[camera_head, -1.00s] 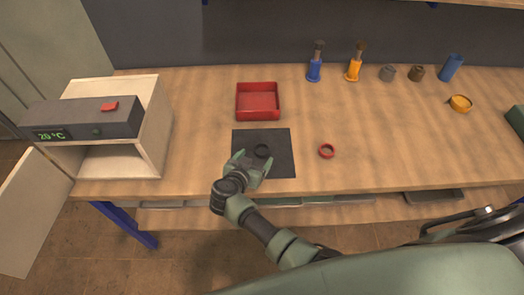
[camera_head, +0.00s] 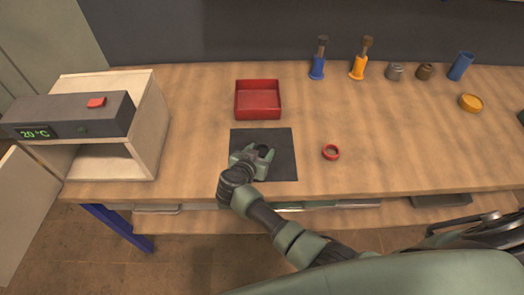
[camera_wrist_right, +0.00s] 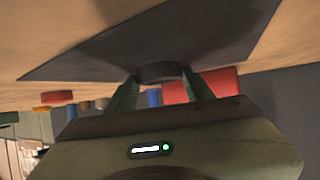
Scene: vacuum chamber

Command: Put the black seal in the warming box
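The black seal (camera_head: 264,150) is a small dark ring over the black mat (camera_head: 284,171), near the table's front edge. My right gripper (camera_head: 262,151) is low over the mat, its two fingers apart on either side of the seal. In the right wrist view the seal (camera_wrist_right: 160,72) shows between the fingertips; whether they touch it is unclear. The warming box (camera_head: 152,135) stands at the left end of the table. Its front is open, its door hangs open at the left, and its display reads 20 °C. My left gripper is not in view.
A red tray (camera_head: 258,116) lies behind the mat, and a red ring (camera_head: 331,152) to its right. Blue (camera_head: 317,66) and orange (camera_head: 358,67) handled tools, small cups and a yellow round piece (camera_head: 470,102) stand farther right. The table between mat and box is clear.

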